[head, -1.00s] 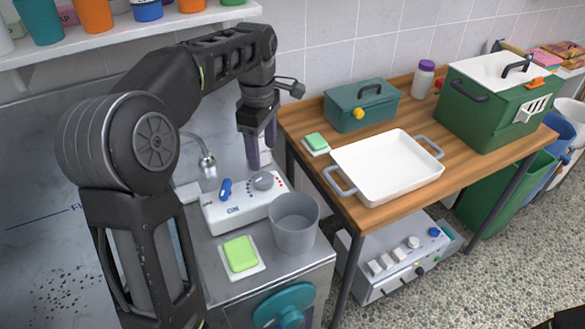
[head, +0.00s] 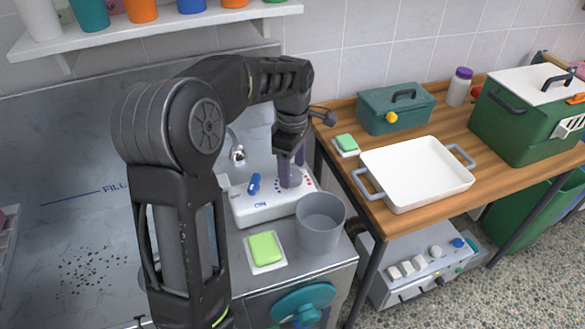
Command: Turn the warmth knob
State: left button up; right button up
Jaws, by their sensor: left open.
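The warmth knob (head: 290,180) is a grey round knob on top of a white control box (head: 257,211) with coloured dots around it, in the head view. A blue switch lever (head: 254,184) stands to its left, above the word ON. My left gripper (head: 291,176) points down over the grey knob, with its purple fingers at the knob. The fingers hide much of the knob, and I cannot tell whether they touch it. My left gripper is open. My right gripper is not in view.
A grey bucket (head: 320,224) stands close in front of the box, beside a green sponge (head: 265,247). A wooden table (head: 425,218) to the right holds a white tray (head: 415,205), a teal box (head: 397,112) and a green cooler (head: 520,135). A shelf (head: 160,31) of cups hangs above.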

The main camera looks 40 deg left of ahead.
pick_arm(q)
jog(key=shift+f, duration=0.55)
jog(key=shift+c, duration=0.3)
jog(key=c, duration=1.3)
